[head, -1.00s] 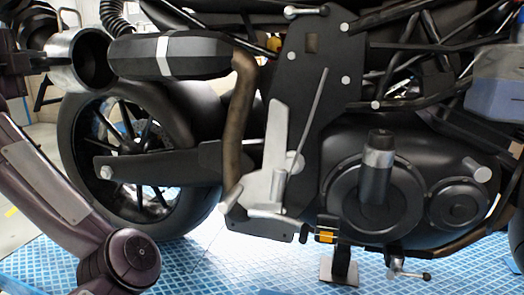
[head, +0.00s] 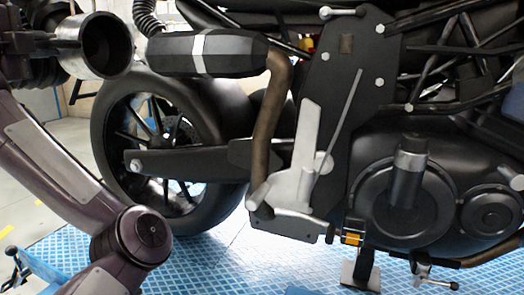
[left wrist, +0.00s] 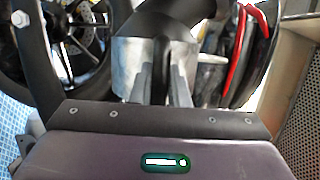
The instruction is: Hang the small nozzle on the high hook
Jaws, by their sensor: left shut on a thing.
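The nozzle (head: 105,47), a short dark cup with a silvery band and a round open mouth facing right, is at the upper left of the head view. My left gripper (head: 58,55) is at its left end, mostly hidden among dark parts. In the left wrist view the fingers (left wrist: 163,80) are closed on the nozzle, whose silvery band (left wrist: 128,62) shows behind them with a black part above. I cannot make out the high hook in either view. My right gripper is not in view.
A black motorcycle (head: 225,160) fills most of the head view; its exhaust (head: 228,52) lies just right of the nozzle. It stands on a blue tiled platform (head: 225,262). In the left wrist view, red curved parts (left wrist: 240,50) and a perforated panel (left wrist: 300,100) are at right.

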